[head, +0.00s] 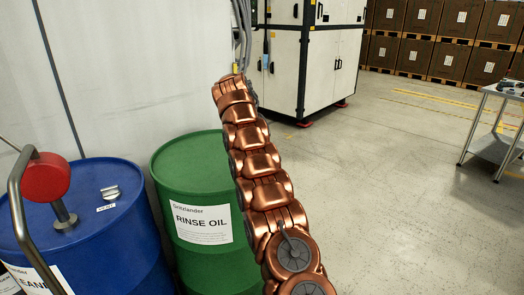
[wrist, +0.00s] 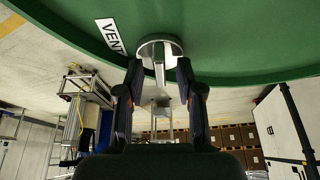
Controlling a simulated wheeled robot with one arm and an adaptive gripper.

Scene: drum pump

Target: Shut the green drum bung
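The green drum (head: 185,165) stands left of my arm in the head view, with a white "RINSE OIL" label on its side. Its top fills the upper part of the wrist view (wrist: 230,35), seen upside down. The round silver bung (wrist: 150,48) with a flat upright grip sits on this top, next to a "VENT" label (wrist: 110,36). My gripper (wrist: 160,70) is open, with one finger on each side of the bung's grip and a visible gap on both sides. In the head view my arm hides the bung and gripper.
A blue drum (head: 100,190) with its own vent bung (head: 110,192) and a red-knobbed pump (head: 46,178) stands at left. A white cabinet (head: 315,70) is behind, and a metal table (head: 495,140) is at right. The floor between is clear.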

